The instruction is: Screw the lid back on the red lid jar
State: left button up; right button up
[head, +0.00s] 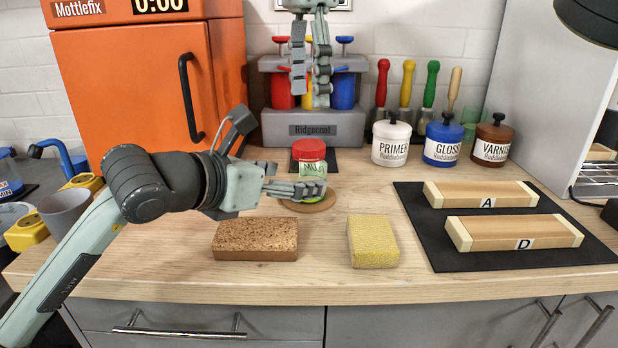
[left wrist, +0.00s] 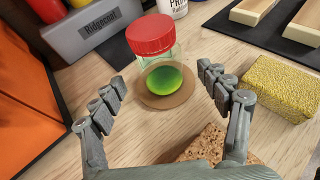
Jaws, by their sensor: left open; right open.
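In the left wrist view the red lid (left wrist: 151,34) and a green oval patch (left wrist: 164,84) on or in the jar show beyond and between the open fingers, untouched. My right gripper (head: 310,85) is open and empty, higher up, before the Ridgecoat stand.
A brown cork-like block (head: 256,240) and a yellow sponge (head: 372,242) lie near the front edge. The grey Ridgecoat stand (head: 313,130) is behind the jar. Paint pots (head: 443,142) stand back right, and a black mat (head: 425,225) with two wooden blocks lies right.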

aim_at(309, 177)
pick_arm(q)
jog(key=shift+x, duration=2.75)
jog(key=shift+c, duration=0.2)
grip_shut()
pick_arm(e)
jog(key=m, duration=0.4)
jog(key=shift+m, duration=0.4)
jog(key=m, duration=0.4)
jog(key=shift+f, duration=0.1)
jog(key=shift+f, duration=3.95)
